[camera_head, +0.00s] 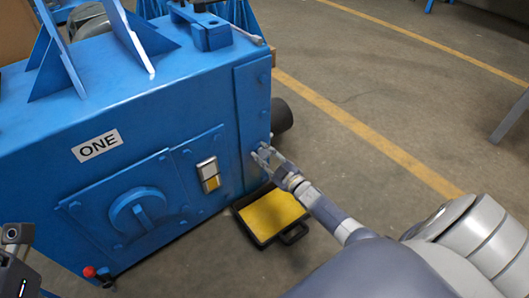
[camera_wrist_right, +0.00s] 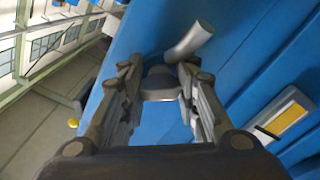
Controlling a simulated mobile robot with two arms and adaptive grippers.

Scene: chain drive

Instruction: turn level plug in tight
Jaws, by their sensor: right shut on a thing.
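The level plug (camera_wrist_right: 161,82) is a small grey piece between my right fingers in the wrist view, against the blue casing. My right gripper (camera_head: 262,154) is at the lower right of the casing's front and is shut on the plug; it also shows in the wrist view (camera_wrist_right: 160,70). The fingers hide much of the plug, and I cannot tell how deep it sits.
The blue casing (camera_head: 205,100) marked "ONE" fills the left. A grey pipe stub (camera_wrist_right: 189,42) juts out close beyond my fingers. A sight glass (camera_head: 208,174) is left of the gripper. A black-rimmed tray (camera_head: 262,242) with a yellow inside lies below on the floor. Floor to the right is open.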

